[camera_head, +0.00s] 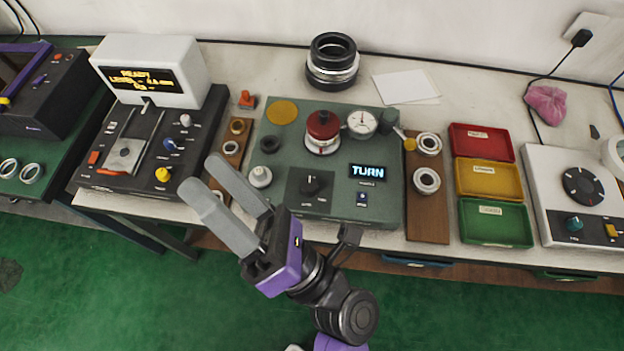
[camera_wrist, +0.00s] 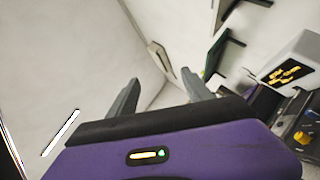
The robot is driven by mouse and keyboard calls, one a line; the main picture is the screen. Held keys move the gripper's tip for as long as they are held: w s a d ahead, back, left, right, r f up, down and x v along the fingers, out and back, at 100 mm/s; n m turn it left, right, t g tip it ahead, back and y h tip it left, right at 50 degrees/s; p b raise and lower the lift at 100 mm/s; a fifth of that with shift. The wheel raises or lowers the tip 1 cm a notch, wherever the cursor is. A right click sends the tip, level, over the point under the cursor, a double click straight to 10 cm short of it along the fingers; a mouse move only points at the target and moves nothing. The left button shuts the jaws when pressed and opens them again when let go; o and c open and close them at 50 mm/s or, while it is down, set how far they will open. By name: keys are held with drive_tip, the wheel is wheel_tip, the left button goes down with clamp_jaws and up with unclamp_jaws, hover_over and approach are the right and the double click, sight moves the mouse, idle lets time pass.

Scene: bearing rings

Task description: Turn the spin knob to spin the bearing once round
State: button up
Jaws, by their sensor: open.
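The spin knob (camera_head: 311,184) is a black knob on a dark panel at the front of the green bearing tester (camera_head: 335,152). A lit display (camera_head: 368,171) beside it reads "TURN". At the back of the tester a red-topped spindle (camera_head: 322,130) stands beside a dial gauge (camera_head: 361,123); whether a bearing sits under the red top I cannot tell. My gripper (camera_head: 212,186) is open and empty, to the left of the knob and apart from it. Its two fingers also show in the wrist view (camera_wrist: 162,95), pointing towards a pale wall.
A wooden board (camera_head: 427,205) with bearing rings lies right of the tester. Red, yellow and green trays (camera_head: 496,222) stand further right. A device with a "READY" display (camera_head: 150,72) stands left.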

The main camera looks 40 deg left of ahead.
drive_tip(key=s+a+f+n+g+h, duration=0.35)
drive_tip(key=a+n+g+h, duration=0.2)
drive_tip(key=n+g, duration=0.45)
drive_tip(key=n+t+h, duration=1)
drive_tip(key=n+h, duration=0.8)
drive_tip(key=h, duration=0.1)
hover_over(309, 185)
drive_tip(key=f, duration=1.7)
drive_tip(key=shift+s+d+f, duration=0.1)
drive_tip(key=shift+s+f, duration=0.1)
drive_tip(key=shift+s, duration=0.1)
drive_tip(key=shift+w+d+f+h, duration=0.1)
drive_tip(key=shift+w+f+h, duration=0.05)
drive_tip(key=shift+w+h, duration=0.1)
drive_tip(key=f+p, duration=0.1)
drive_tip(key=f, duration=0.6)
drive_tip(key=shift+a+f+p, duration=0.15)
drive_tip(key=shift+a+p, duration=0.05)
drive_tip(key=shift+p, duration=0.2)
